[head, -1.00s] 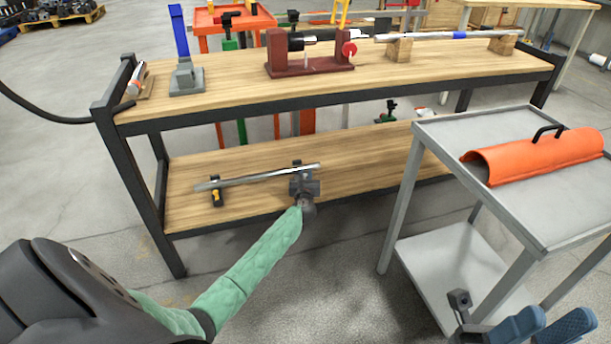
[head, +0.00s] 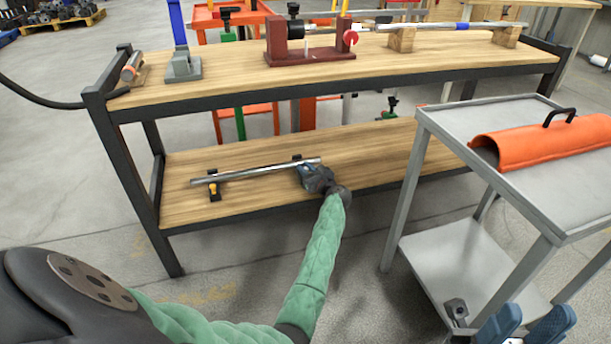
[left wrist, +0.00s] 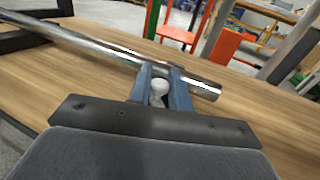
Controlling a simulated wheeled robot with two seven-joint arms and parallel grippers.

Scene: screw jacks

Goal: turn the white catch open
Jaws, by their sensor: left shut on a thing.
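The white catch (left wrist: 159,90) shows as a pale rounded knob in the left wrist view, between the blue fingers of my left gripper (left wrist: 161,88). The fingers are shut on it, just in front of a shiny metal rod (left wrist: 120,52). In the head view the left gripper (head: 313,177) is at the right end of this rod, above the lower shelf, and hides the catch and most of the support there. My right gripper (head: 527,322) is at the bottom right, its blue fingers apart and nothing visible between them.
The rod's left part lies on a small black and yellow stand (head: 214,190). The upper shelf (head: 220,94) is above, with a dark red fixture (head: 300,52). A grey cart (head: 505,205) with an orange cover (head: 545,140) stands at right. The lower shelf's right part is clear.

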